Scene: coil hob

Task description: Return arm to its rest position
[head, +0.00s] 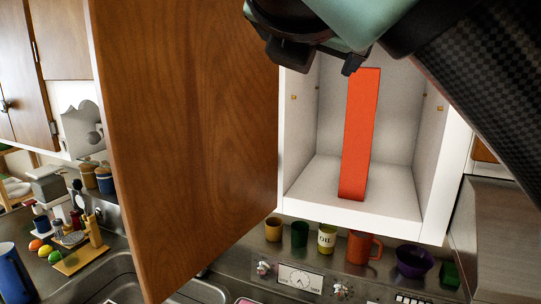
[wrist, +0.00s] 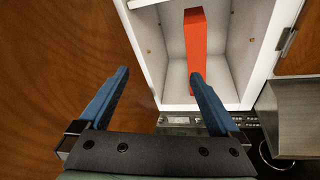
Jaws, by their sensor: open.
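My gripper (wrist: 158,98) is open and empty in the wrist view, its two blue fingers spread apart in front of the open wall cabinet. In the head view my gripper (head: 318,62) shows at the top, partly cut off, near the cabinet's upper part. A tall orange-red box (head: 359,135) stands upright, slightly tilted in the picture, inside the white cabinet (head: 300,185). The box also shows in the wrist view (wrist: 194,40), beyond the right finger and apart from it as far as I can tell.
The open wooden cabinet door (head: 190,120) stands to the left of my gripper. Below, a yellow cup (head: 273,229), a green cup (head: 299,234), an oil pot (head: 327,239), an orange mug (head: 360,247) and a purple bowl (head: 413,261) line a ledge. A sink (head: 120,285) is lower left.

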